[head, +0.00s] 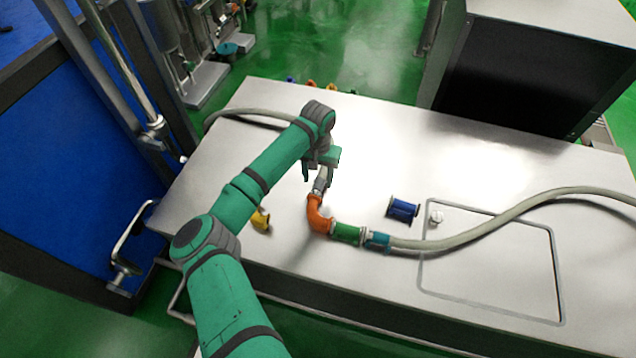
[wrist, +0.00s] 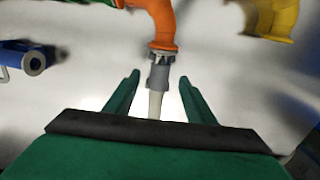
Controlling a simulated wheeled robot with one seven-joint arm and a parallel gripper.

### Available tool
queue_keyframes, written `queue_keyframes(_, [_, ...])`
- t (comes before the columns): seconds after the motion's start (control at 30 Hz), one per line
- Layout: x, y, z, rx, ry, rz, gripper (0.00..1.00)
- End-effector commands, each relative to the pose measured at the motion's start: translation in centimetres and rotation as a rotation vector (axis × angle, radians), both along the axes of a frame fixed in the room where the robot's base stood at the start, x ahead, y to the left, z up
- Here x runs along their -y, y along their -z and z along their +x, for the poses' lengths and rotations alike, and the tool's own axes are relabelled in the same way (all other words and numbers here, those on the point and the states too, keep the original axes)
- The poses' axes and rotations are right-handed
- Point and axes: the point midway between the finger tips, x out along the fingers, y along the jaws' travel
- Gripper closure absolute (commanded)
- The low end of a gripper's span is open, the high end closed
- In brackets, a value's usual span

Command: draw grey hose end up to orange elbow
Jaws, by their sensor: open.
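The orange elbow (head: 318,215) lies on the metal table; it also shows at the top of the wrist view (wrist: 162,22). The grey hose (head: 230,112) comes from the table's left side and passes behind my arm. Its end, with a grey fitting (wrist: 159,75), points at the elbow's open flange. Fitting and flange meet in the wrist view; I cannot tell whether a small gap remains. My gripper (wrist: 158,88) is open, its fingers on either side of the hose end and apart from it. In the head view my gripper (head: 321,172) is just behind the elbow.
A green coupling (head: 347,233) and a teal coupling (head: 377,240) join the elbow's other end to a pale hose (head: 470,235) running right. A blue pipe piece (head: 402,210) lies to the right, a yellow elbow (head: 261,219) to the left. The table's back right is clear.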

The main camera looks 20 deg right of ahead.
Motion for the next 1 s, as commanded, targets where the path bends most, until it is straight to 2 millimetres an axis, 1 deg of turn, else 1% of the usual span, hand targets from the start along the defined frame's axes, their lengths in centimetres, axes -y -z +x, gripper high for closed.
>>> queue_keyframes(0.03, [0.1, -1.1, 0.0, 0.002, 0.001, -0.003, 0.50])
queue_keyframes(0.2, [0.1, -4.1, 0.0, 0.002, 0.001, -0.001, 0.50])
queue_keyframes(0.3, [0.1, -5.5, 0.0, 0.002, 0.000, -0.001, 0.50])
queue_keyframes(0.4, [0.0, -6.3, 0.0, 0.001, 0.001, 0.001, 0.50])
queue_keyframes(0.57, [0.0, -6.9, 0.0, 0.000, 0.000, 0.000, 0.50])
queue_keyframes(1.0, [0.0, -6.9, 0.0, 0.000, 0.000, 0.000, 0.50])
